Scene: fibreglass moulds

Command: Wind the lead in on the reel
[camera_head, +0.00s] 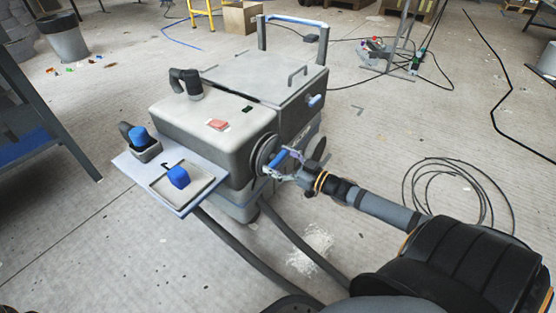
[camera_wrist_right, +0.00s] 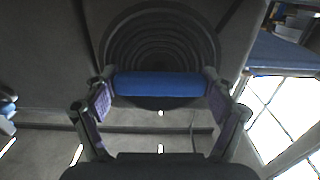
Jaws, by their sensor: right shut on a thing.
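The reel (camera_head: 262,153) is a dark round disc on the side of a large grey machine (camera_head: 212,135). In the right wrist view the reel (camera_wrist_right: 160,30) shows as concentric dark rings. A blue handle (camera_head: 279,157) stands out from it. My right gripper (camera_head: 292,160) is shut on this handle; in the wrist view its fingers sit at both ends of the blue bar (camera_wrist_right: 160,85). A black cable lies in loose loops (camera_head: 440,190) on the floor at the right; whether it joins the reel is hidden. My left gripper is not in view.
A tray (camera_head: 205,196) with blue items juts from the machine's left side. A dark table (camera_head: 40,140) stands at the left. Two dark hoses (camera_head: 245,250) run along the floor in front. More cables and a metal stand (camera_head: 395,45) are at the back right.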

